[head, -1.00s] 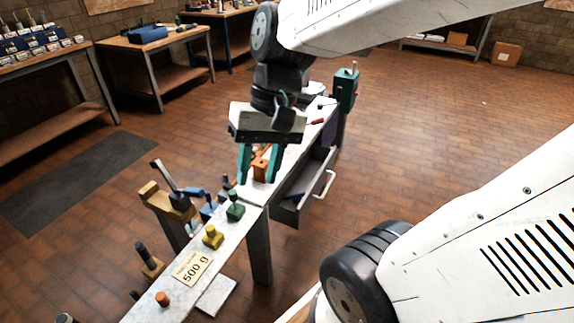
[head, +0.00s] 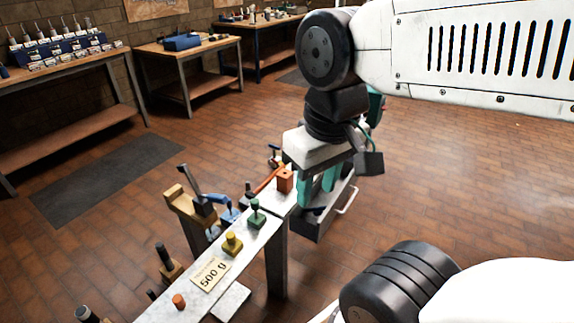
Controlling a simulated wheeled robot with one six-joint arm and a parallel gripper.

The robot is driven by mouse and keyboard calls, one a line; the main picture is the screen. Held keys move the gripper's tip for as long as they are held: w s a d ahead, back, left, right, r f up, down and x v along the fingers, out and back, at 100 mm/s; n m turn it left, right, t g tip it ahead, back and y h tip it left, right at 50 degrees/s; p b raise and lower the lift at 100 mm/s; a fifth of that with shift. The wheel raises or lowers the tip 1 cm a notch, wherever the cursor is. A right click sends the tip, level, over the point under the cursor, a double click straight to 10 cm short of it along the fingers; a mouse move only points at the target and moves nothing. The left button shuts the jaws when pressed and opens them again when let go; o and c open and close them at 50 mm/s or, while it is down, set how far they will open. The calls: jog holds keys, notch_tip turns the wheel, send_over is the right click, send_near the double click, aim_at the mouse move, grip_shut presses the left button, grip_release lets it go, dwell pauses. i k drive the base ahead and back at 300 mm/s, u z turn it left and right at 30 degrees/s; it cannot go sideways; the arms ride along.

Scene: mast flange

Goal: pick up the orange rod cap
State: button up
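A small orange round cap (head: 179,301) stands at the near end of the narrow pale bench. An orange block (head: 285,180) with a dark spot on top stands farther along, close to the left of my gripper. I cannot tell for certain which of the two is the rod cap. My gripper (head: 317,184) points down on the right side of the bench, near the drawer. Its teal fingers look apart, with nothing visible between them. They are partly hidden behind the block and bench edge.
A green knobbed piece (head: 256,213) and a yellow one (head: 233,243) stand between the two orange pieces. A "500 g" card (head: 209,275) lies near the cap. A clamp (head: 190,205) stands left of the bench. An open drawer (head: 318,222) juts out right.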

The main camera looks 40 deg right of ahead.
aim_at(178, 300)
jog(key=u, duration=1.05)
jog(key=k, duration=0.45)
jog(key=u, duration=0.25)
